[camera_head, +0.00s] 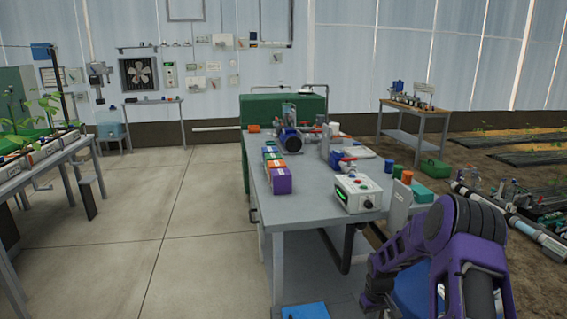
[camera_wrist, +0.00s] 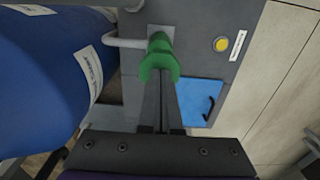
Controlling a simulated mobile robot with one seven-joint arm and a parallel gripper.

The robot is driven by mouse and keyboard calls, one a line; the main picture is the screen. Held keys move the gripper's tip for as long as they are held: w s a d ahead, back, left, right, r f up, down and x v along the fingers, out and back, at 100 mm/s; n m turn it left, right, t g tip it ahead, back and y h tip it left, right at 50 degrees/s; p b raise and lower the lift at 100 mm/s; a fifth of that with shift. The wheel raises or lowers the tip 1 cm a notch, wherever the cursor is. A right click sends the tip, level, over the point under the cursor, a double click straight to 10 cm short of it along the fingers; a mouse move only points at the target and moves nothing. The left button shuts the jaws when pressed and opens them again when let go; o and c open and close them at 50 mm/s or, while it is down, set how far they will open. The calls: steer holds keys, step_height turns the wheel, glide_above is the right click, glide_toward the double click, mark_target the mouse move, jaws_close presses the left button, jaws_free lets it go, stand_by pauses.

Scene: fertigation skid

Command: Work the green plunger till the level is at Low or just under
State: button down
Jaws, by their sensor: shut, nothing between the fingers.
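In the wrist view, the green plunger (camera_wrist: 159,58) is a green knob in front of a grey panel, at the top centre. A pale pipe runs into the panel just left of it. My gripper (camera_wrist: 161,82) is shut and empty, with its narrow fingers pointing at the plunger. The fingertips overlap the knob's near edge; I cannot tell whether they touch it. The plunger and my gripper do not show in the head view, where my purple arm fills the lower right. I can make out no level scale or Low mark in either view.
A blue drum (camera_wrist: 45,75) with a white label stands close on the left. A yellow button (camera_wrist: 221,44) and a blue plate (camera_wrist: 202,98) are on the right. In the head view, a bench (camera_head: 315,206) holds a white control box (camera_head: 358,193); the left floor is clear.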

steer(key=shift+f+b, duration=1.3)
steer(key=shift+f, duration=1.4)
steer(key=shift+r+p, duration=2.15)
steer(key=shift+r, duration=1.5)
steer(key=shift+f, duration=0.1)
